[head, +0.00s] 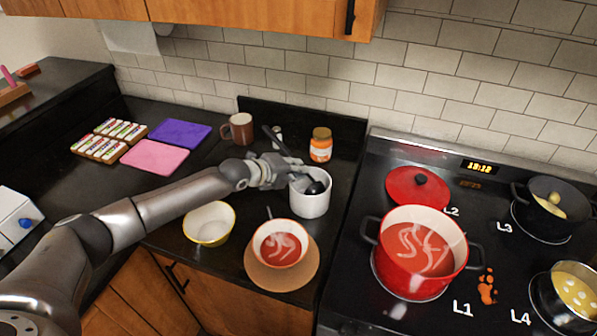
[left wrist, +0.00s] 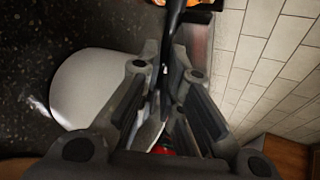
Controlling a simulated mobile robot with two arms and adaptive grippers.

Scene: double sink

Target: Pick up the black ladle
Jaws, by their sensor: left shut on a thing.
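The black ladle (head: 316,187) shows its round head at the mouth of the white crock (head: 309,206), while its handle slants up and left behind my gripper. My left gripper (head: 287,172) is beside the crock's upper left rim, shut on the ladle. In the left wrist view the dark handle (left wrist: 173,18) runs up from between the fingers of my left gripper (left wrist: 167,82), and the white crock (left wrist: 85,88) is at left. I cannot tell whether the ladle's head touches the crock. My right gripper is not in view.
An orange-labelled jar (head: 321,145) and a brown mug (head: 239,128) stand behind. A yellow-rimmed bowl (head: 209,223) and a soup bowl (head: 279,246) on a round board (head: 258,274) are in front. A red pot (head: 418,262) stands on the stove at right.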

